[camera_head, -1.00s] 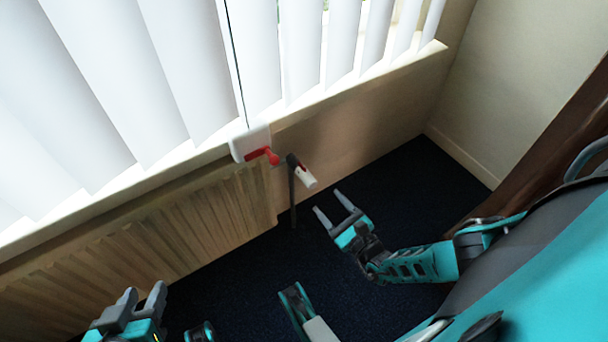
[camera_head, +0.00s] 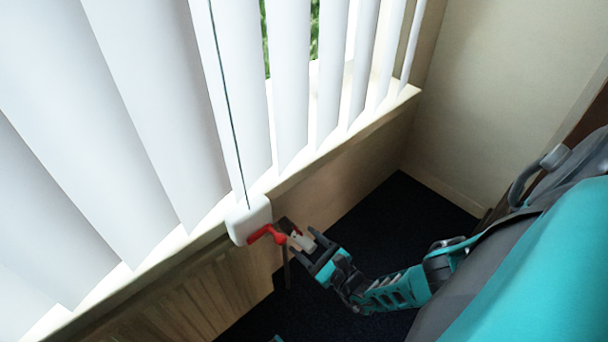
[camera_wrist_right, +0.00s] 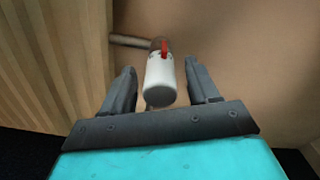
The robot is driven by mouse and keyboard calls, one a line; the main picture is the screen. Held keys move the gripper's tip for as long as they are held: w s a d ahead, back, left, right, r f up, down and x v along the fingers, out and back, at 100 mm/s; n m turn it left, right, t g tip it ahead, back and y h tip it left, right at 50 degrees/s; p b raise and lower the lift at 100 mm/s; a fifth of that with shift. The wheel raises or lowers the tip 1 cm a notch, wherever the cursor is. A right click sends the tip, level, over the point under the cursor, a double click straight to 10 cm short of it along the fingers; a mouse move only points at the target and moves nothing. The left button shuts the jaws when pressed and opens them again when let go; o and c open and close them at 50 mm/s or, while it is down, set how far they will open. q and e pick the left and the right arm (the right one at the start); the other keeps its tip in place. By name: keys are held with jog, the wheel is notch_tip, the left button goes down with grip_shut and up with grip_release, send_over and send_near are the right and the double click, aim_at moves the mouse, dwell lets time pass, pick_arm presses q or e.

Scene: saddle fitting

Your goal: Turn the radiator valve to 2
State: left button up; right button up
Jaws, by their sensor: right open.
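The radiator valve's white cylindrical head (camera_head: 301,242) sits at the right end of the radiator (camera_head: 190,300), partly hidden by my right gripper. My right gripper (camera_head: 314,249) is open and close to the head, its fingers pointing at it. In the right wrist view the white head (camera_wrist_right: 160,82) lies between the two open fingers (camera_wrist_right: 160,70), with a visible gap on each side. A red mark or piece (camera_wrist_right: 164,48) shows at its far end, beside a dark collar. The number set on the head is not readable. My left gripper is out of view.
Vertical white blinds (camera_head: 150,120) hang above. Dark floor (camera_head: 400,225) is clear to the right.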

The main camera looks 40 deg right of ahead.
jog(key=c, duration=1)
jog(key=shift+c, duration=0.2)
jog(key=shift+m, duration=0.3)
jog(key=m, duration=0.3)
jog(key=shift+m, duration=2)
jog(key=o, duration=1)
jog(key=shift+o, duration=0.2)
